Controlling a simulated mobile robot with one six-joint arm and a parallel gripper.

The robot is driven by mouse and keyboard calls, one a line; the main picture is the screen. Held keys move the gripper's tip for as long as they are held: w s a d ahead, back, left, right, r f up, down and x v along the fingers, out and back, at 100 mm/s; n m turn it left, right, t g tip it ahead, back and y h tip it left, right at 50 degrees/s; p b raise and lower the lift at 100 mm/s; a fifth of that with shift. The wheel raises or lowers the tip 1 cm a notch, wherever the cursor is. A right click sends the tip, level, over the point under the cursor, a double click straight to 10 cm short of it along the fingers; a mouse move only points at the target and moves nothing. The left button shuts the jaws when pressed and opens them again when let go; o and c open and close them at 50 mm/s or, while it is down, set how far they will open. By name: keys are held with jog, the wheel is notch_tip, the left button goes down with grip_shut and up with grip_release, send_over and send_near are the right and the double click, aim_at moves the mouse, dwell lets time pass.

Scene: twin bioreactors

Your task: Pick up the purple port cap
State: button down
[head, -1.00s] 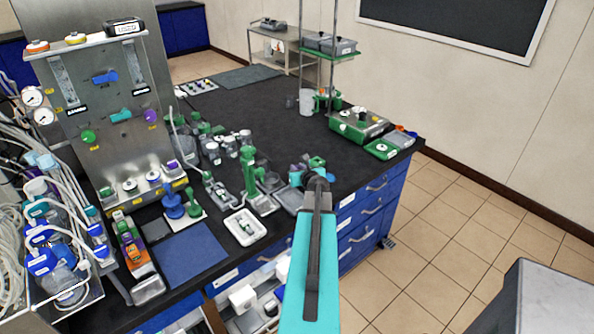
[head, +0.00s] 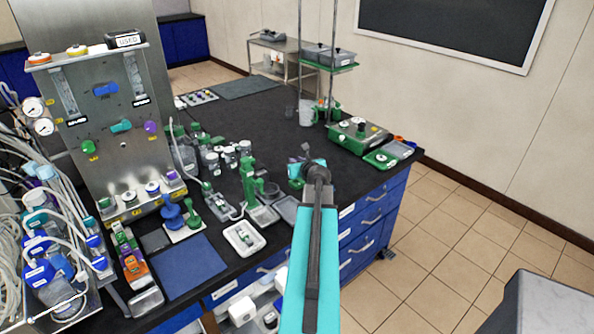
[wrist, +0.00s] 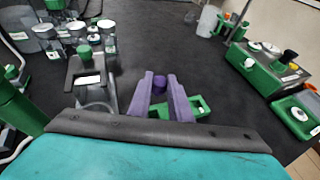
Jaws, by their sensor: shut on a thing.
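The purple port cap (wrist: 160,85) shows in the wrist view between the tips of two purple fingers. My gripper (wrist: 161,79) is shut on it, with the cap near the far end of the fingers. The black benchtop and a green frame-like piece (wrist: 197,106) show behind and below the fingers. In the head view my gripper (head: 306,152) is over the right part of the black bench, mostly hidden behind my wrist. The cap cannot be made out clearly there.
A green stand (head: 250,182) and several clear vessels stand left of my gripper. A white tray (head: 244,238) lies near the front edge. A green-and-steel device (head: 357,138) stands at the back right. The bench middle behind my gripper is mostly clear.

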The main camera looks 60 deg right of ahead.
jog(key=shift+r, duration=0.8)
